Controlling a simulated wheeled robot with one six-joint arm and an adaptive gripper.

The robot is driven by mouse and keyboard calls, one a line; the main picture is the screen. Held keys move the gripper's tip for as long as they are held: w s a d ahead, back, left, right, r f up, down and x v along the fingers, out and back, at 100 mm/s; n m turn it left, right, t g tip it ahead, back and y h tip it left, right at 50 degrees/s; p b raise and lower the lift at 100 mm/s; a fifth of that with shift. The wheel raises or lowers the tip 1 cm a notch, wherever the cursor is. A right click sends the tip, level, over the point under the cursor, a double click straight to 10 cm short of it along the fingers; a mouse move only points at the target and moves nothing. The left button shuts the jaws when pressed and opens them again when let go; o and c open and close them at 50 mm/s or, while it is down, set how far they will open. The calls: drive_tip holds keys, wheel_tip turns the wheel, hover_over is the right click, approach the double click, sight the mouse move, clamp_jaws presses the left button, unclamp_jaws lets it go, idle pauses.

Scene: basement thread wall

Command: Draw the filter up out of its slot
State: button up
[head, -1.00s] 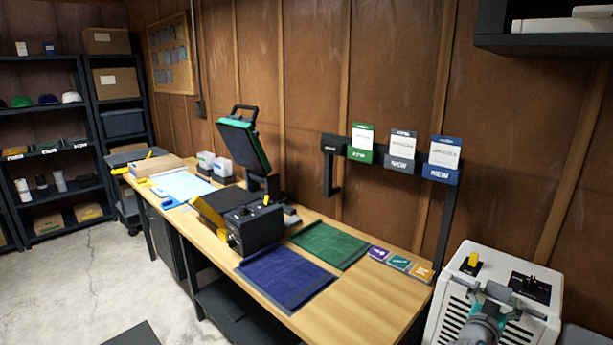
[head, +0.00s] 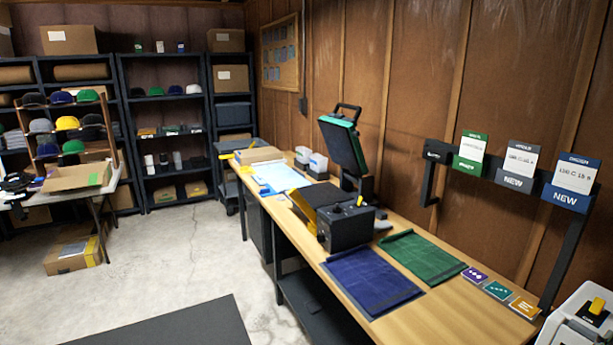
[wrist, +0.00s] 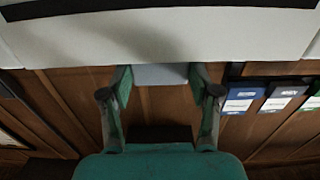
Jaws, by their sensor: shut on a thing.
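In the wrist view my gripper (wrist: 160,82) has its two green-padded fingers on either side of a pale grey piece (wrist: 160,70), and is shut on it. This piece appears to be the filter; only a short part shows, against the white machine's body. I cannot tell how far it sits in its slot. The white machine (wrist: 60,45) fills the top of the wrist view, with a dark band along it. In the head view only a corner of the machine (head: 570,326) shows at the lower right, with a yellow knob. My gripper is outside the head view.
A wooden bench (head: 440,325) runs along the wall, with a heat press (head: 345,222), a blue mat (head: 370,280) and a green mat (head: 424,256). A wall rail (head: 433,172) holds several cards. Open concrete floor (head: 180,255) lies left of the bench.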

wheel_tip(320, 180, up, 26)
drive_tip(key=shift+f, duration=0.15)
idle(1.9)
drive_tip(key=shift+a, duration=0.1)
drive_tip(key=v, duration=1.2)
idle(0.6)
